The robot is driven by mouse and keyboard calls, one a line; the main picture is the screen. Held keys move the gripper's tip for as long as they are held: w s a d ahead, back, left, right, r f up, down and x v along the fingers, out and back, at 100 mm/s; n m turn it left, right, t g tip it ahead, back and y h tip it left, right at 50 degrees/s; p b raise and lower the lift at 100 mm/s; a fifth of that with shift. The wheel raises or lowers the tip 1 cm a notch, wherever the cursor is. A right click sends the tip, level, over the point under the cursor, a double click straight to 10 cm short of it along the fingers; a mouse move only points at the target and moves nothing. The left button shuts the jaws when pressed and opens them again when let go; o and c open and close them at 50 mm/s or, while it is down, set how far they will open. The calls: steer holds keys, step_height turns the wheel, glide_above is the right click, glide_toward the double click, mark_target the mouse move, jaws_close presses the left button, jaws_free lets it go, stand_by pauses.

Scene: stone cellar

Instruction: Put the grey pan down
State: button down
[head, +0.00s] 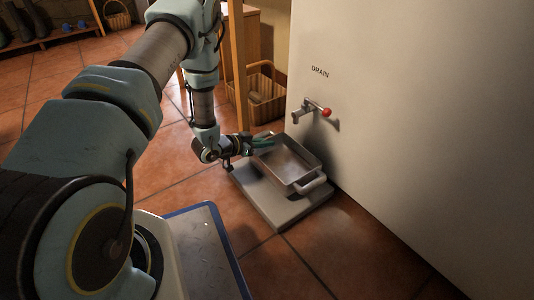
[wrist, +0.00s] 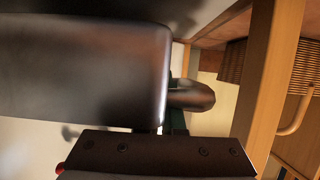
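The grey pan (head: 288,165) is a rectangular, open-topped pan with a loop handle at each end. In the head view it is level over the back right part of a low grey slab (head: 262,198) by the pale wall. I cannot tell whether its bottom touches the slab. My gripper (head: 264,142) has its green fingers at the far-left handle and looks shut on it. The wrist view shows the pan's dark side (wrist: 85,75) and this handle (wrist: 192,95) between the fingers, partly hidden. The inside of the pan looks empty.
A drain tap (head: 305,112) with a red knob sticks out of the pale wall (head: 420,110) above the pan. A wicker basket (head: 262,100) stands behind, beside a wooden post (head: 236,70). The tiled floor in front of the slab is clear.

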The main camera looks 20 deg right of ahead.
steer(key=shift+f+b, duration=0.55)
steer(key=shift+f, duration=0.75)
steer(key=shift+f, duration=0.1)
steer(key=c, duration=1)
jaws_free()
steer(key=shift+c, duration=0.2)
